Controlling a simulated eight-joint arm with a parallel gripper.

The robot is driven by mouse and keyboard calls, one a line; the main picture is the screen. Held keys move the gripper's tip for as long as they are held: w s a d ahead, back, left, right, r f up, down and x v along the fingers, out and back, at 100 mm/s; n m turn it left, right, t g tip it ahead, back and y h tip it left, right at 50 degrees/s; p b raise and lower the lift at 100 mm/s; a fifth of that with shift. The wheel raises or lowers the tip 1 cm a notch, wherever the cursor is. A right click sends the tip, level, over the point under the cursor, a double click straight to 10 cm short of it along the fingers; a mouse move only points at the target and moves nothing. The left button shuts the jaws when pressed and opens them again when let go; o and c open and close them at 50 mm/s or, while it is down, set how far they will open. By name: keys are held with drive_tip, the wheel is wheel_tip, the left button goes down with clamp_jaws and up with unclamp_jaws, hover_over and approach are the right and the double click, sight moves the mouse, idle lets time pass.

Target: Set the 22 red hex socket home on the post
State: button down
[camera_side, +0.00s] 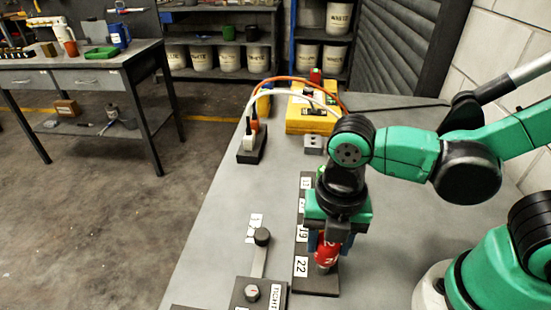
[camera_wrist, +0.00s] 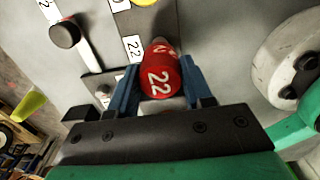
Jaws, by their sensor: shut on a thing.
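The red hex socket (camera_side: 327,250), marked 22, is upright or nearly so between the blue fingers of my gripper (camera_side: 326,243). In the wrist view the socket (camera_wrist: 160,72) shows its white 22, with a blue finger of my gripper (camera_wrist: 160,82) on each side. The dark rail (camera_side: 302,272) runs below, with white number labels. The 22 label (camera_side: 301,266) is just left of the socket's lower end.
A lever with a black knob (camera_side: 262,237) stands left of the rail. A yellow box (camera_side: 311,115) with cables and a plug block (camera_side: 252,145) stand behind.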

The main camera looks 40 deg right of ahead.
drive_tip(key=shift+f, duration=1.7)
idle(1.1)
unclamp_jaws()
idle(0.3)
drive_tip(key=shift+r, duration=3.45)
